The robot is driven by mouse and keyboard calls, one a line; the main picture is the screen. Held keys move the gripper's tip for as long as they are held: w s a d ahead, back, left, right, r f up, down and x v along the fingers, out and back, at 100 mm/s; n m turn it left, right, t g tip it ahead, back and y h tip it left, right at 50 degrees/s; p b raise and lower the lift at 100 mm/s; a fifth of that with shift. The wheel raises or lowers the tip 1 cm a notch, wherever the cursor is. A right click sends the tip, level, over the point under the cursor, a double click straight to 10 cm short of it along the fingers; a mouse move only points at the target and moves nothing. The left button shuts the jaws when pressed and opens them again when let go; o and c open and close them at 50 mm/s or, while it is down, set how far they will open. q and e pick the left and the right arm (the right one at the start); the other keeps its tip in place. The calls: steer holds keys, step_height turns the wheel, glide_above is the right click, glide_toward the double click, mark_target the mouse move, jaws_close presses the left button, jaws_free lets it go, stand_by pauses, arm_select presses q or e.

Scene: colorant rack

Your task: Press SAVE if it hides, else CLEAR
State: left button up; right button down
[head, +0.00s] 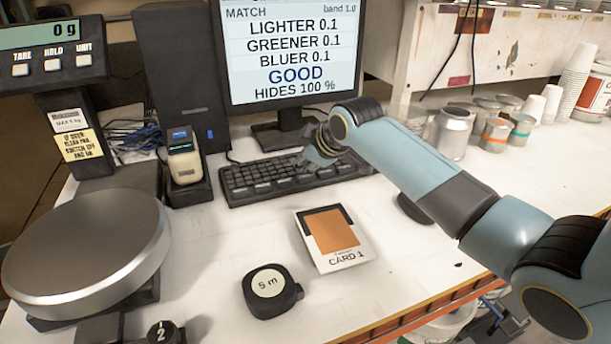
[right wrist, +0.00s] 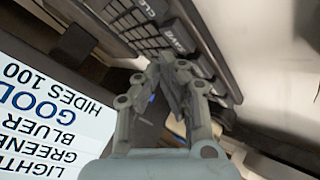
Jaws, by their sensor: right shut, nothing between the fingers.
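The monitor (head: 290,50) reads "LIGHTER 0.1, GREENER 0.1, BLUER 0.1, GOOD, HIDES 100 %". Its screen also shows at the left of the right wrist view (right wrist: 50,115). The black keyboard (head: 250,187) lies in front of the monitor. In the right wrist view the SAVE key (right wrist: 178,38) is beside my fingertips, and a key lettered "CLE" (right wrist: 143,6) is at the top edge. My right gripper (head: 310,160) is shut and empty over the keyboard's right half; it also shows in the right wrist view (right wrist: 171,68). I cannot tell whether it touches a key. My left gripper is not in view.
CARD 1 (head: 345,257), with an orange-brown patch, and a tape measure (head: 270,306) lie on the white bench. A scale (head: 90,240) is at left, a small handheld device (head: 183,160) beside the keyboard. Cans (head: 453,130) and paper cups (head: 575,72) stand at back right.

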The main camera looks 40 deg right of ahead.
mark_target(303, 177)
steer(key=shift+f, duration=0.15)
steer(key=shift+f, duration=0.3)
steer(key=shift+f, duration=0.35)
stand_by(0.5)
steer(key=shift+r, duration=0.1)
steer(key=shift+r+p, duration=0.7)
steer(key=shift+p, duration=0.15)
step_height(303, 177, up, 5)
steer(key=p, duration=0.5)
steer(key=shift+r, duration=0.1)
